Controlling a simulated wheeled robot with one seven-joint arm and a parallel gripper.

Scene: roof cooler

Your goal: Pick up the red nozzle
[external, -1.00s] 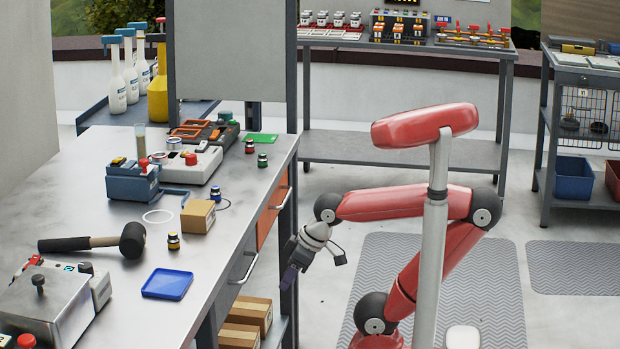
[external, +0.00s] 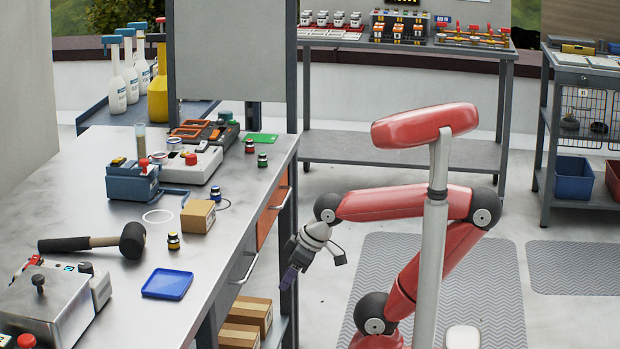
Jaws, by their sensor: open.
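I cannot tell for certain which thing is the red nozzle.
A mallet (external: 105,242), a blue tray (external: 167,284), a cardboard box (external: 198,216) and small jars (external: 173,241) stand on the bench. A grey panel (external: 230,50) rises behind. Floor around my arm is clear.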

